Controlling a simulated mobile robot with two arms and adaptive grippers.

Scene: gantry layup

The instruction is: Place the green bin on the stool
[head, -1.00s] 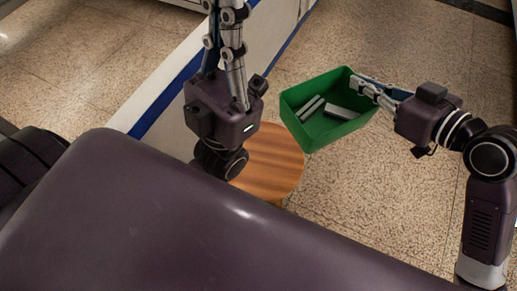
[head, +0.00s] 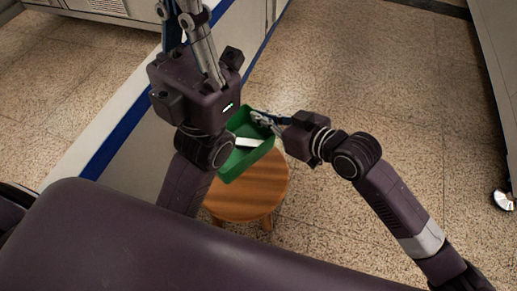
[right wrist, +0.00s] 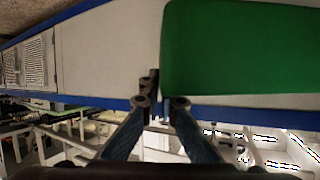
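The green bin (head: 249,161) is in front of the far part of the round wooden stool (head: 258,196) in the head view. I cannot tell whether it touches the seat or hangs above it. A pale grey block (head: 247,142) shows inside it. My right gripper (head: 262,119) is shut on the bin's far rim. In the right wrist view the bin's green wall (right wrist: 240,48) fills the upper right, by the fingers (right wrist: 160,100). My left gripper (head: 195,90) points up, away from the bin, its fingertips cut off by the top edge; part of the bin is hidden behind it.
A white low wall with a blue stripe (head: 105,150) runs diagonally on the left, close to the stool and left arm. Speckled floor (head: 350,80) is open behind and right of the stool. A wheeled grey unit (head: 490,70) stands at the far right.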

